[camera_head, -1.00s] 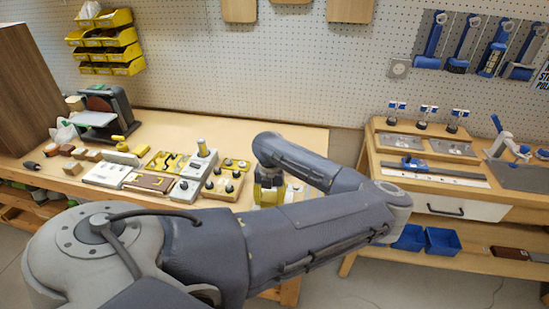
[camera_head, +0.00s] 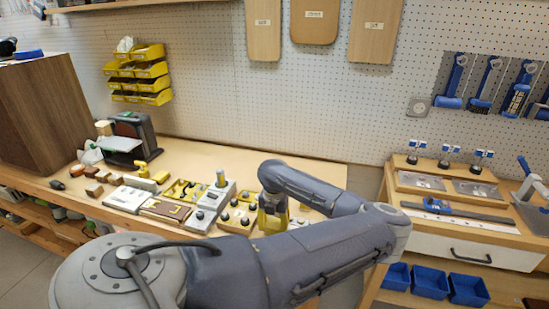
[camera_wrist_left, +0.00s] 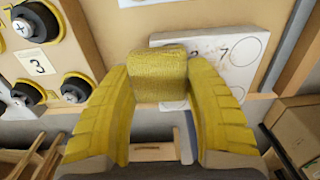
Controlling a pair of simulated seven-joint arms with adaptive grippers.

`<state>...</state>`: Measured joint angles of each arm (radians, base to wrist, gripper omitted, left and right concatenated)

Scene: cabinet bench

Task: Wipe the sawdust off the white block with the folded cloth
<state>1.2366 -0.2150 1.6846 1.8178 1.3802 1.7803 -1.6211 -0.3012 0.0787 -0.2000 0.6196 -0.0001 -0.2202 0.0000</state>
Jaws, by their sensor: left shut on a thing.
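My left gripper (camera_head: 272,213) is over the right end of the workbench, with its fingers pointing down. In the left wrist view its yellow fingers (camera_wrist_left: 160,100) are shut on a folded yellow cloth (camera_wrist_left: 158,72). A white block (camera_wrist_left: 243,60) marked with a 7 and circle outlines lies just beyond the cloth, partly hidden by the cloth and the right finger. I cannot tell whether the cloth touches it. The white block also shows as a small pale piece (camera_head: 299,223) beside the gripper in the head view. My right gripper is not in view.
A board with black knobs (camera_wrist_left: 42,55) marked 3 stands left of the gripper. Several fixtures, including a white block with a post (camera_head: 212,206), crowd the bench to the left. A second bench (camera_head: 470,233) stands at the right, past a gap.

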